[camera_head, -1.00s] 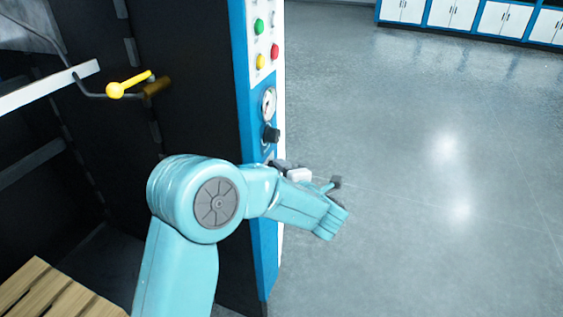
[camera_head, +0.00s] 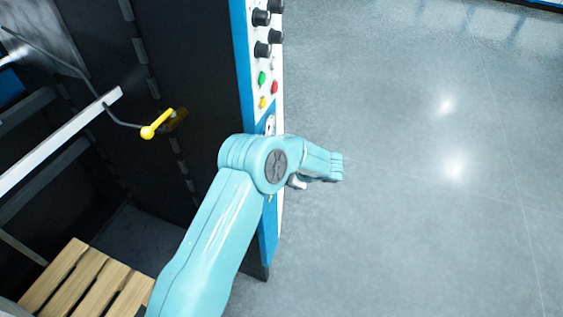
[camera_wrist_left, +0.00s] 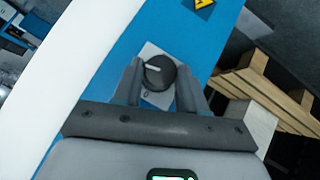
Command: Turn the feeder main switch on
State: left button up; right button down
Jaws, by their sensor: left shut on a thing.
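The feeder main switch, a round black knob (camera_wrist_left: 160,74) with a white pointer line, sits on a small white plate on the blue panel edge in the left wrist view. Its pointer line aims left and slightly up. A "0" mark shows below it on the plate. My left gripper (camera_wrist_left: 160,80) has one finger on each side of the knob and is shut on it. My right gripper is not in view.
In the head view the panel (camera_head: 240,50) carries black knobs (camera_head: 262,34) and colored buttons (camera_head: 262,78) above my arm. A yellow-ended lever (camera_head: 150,131) is on the dark machine side at left. A wooden pallet (camera_head: 62,274) lies lower left. Open floor (camera_head: 420,220) is at right.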

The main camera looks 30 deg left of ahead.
pick_arm(q)
jog(key=shift+w+m+g+h+p, duration=0.1)
jog(key=shift+m+g+h+p, duration=0.2)
jog(key=shift+m+g+p, duration=0.35)
jog(key=shift+g, duration=0.35)
jog(key=o, duration=1)
jog(key=shift+o, duration=0.2)
jog(key=b+v, duration=0.2)
jog(key=v, duration=1.4)
jog(key=shift+r+b, duration=0.2)
jog(key=shift+b, duration=0.15)
